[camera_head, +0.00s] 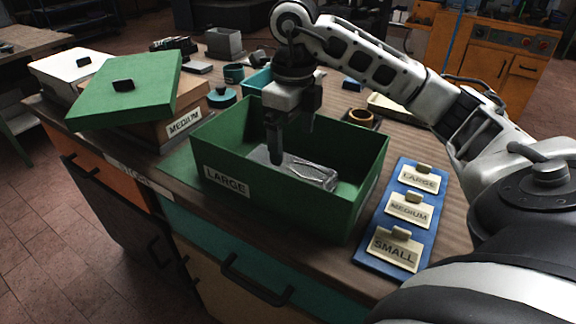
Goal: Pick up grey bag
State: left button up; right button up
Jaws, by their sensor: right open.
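A grey bag (314,176), shiny and flat, lies inside the green box labelled LARGE (222,196) on the workbench. My right gripper (283,158) reaches down into this box with its fingers pointing downward at the left end of the bag. It is open. I cannot tell whether a finger touches the bag. The gripper hides part of the bag's left side. My left gripper is not in view.
A blue board (376,237) with LARGE, MEDIUM and SMALL tags lies right of the box. A green lid (128,92) rests tilted on a MEDIUM box (184,124) at left.

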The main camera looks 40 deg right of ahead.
aim_at(289, 165)
jog(key=shift+w+f+p, duration=0.2)
jog(key=shift+w+f, duration=0.05)
jog(key=shift+f, duration=1.4)
jog(key=shift+w+f+p, duration=0.15)
jog(key=shift+w+f, duration=0.05)
jog(key=shift+f, duration=1.45)
jog(key=c, duration=1.1)
